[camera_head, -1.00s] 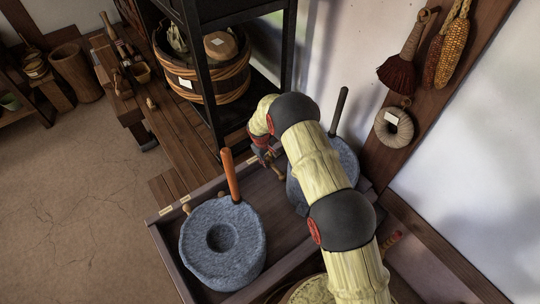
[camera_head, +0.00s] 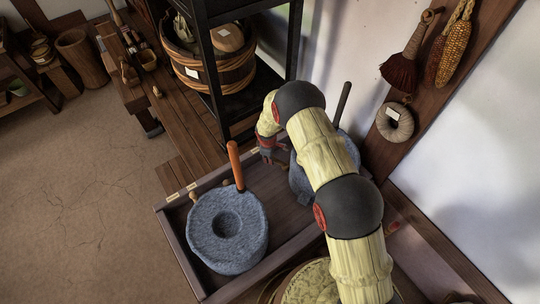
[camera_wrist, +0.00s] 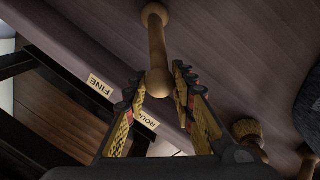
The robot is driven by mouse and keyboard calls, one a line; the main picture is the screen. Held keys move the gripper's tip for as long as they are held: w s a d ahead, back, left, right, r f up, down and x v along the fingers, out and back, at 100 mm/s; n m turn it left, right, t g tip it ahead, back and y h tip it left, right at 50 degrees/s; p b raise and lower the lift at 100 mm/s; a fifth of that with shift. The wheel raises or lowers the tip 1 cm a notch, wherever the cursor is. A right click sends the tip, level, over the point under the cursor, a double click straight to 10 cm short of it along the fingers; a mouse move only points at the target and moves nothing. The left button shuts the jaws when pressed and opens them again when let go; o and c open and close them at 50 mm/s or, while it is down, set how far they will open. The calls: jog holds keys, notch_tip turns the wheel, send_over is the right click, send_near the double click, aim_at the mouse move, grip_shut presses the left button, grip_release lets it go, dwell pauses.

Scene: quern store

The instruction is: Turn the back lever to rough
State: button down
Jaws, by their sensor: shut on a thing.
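The back lever (camera_wrist: 157,45) is a pale turned wooden handle with a round knob, on the dark wooden tray. My gripper (camera_wrist: 160,86) is shut on its knob end, with a finger on each side. The knob lies closer to the ROUGH label (camera_wrist: 147,119), whose end is partly covered by a finger, than to the FINE label (camera_wrist: 100,87). In the head view my gripper (camera_head: 272,153) is low beside the back quern stone (camera_head: 302,180). My arm hides much of that stone, and the lever is not clear there.
The front quern stone (camera_head: 228,255) with an orange upright handle (camera_head: 236,165) stands in the tray, left of my arm. A black shelf post (camera_head: 211,70) rises behind. A dark upright handle (camera_head: 343,103) stands at the back stone. Another wooden knob (camera_wrist: 246,128) shows right of my fingers.

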jog(key=shift+s, duration=0.1)
jog(key=c, duration=1.5)
grip_release()
jog(key=r, duration=0.4)
jog(key=s+r, duration=0.1)
jog(key=r, duration=0.3)
jog(key=s+r, duration=0.1)
jog(key=r, duration=0.2)
jog(key=shift+s+a+r, duration=0.1)
jog(key=shift+a+r, duration=0.25)
jog(key=shift+r, duration=0.05)
